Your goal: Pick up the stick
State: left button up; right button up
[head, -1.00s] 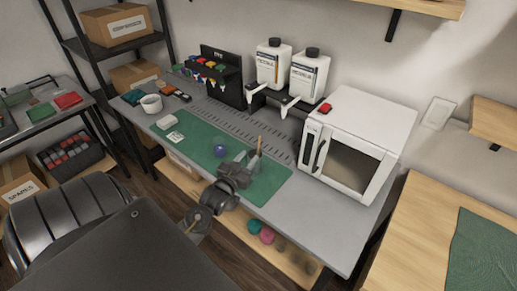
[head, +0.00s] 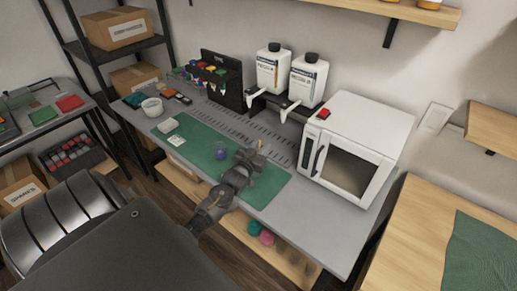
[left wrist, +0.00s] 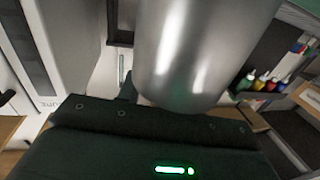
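My left gripper (head: 250,159) reaches over the green mat (head: 198,138) on the grey workbench. A thin tan stick (head: 259,146) shows just beyond its fingers, and only its upper part is visible. The gripper covers its lower part, so I cannot tell whether the fingers touch it. In the left wrist view, a shiny metal cylinder (left wrist: 195,50) fills the middle, very close beyond the dark gripper body (left wrist: 150,145). The fingertips are hidden there, so their opening is unclear. My right gripper is in neither view.
A small bluish round thing (head: 221,151) is left of the gripper on the mat. A white oven (head: 357,140) stands to the right. Two white bottles (head: 308,80) and a black rack (head: 222,80) stand behind. A white mug (head: 152,106) is at the left.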

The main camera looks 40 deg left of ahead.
pick_arm(q)
jog(key=shift+w, duration=0.4)
grip_shut()
jog(key=shift+r, duration=0.15)
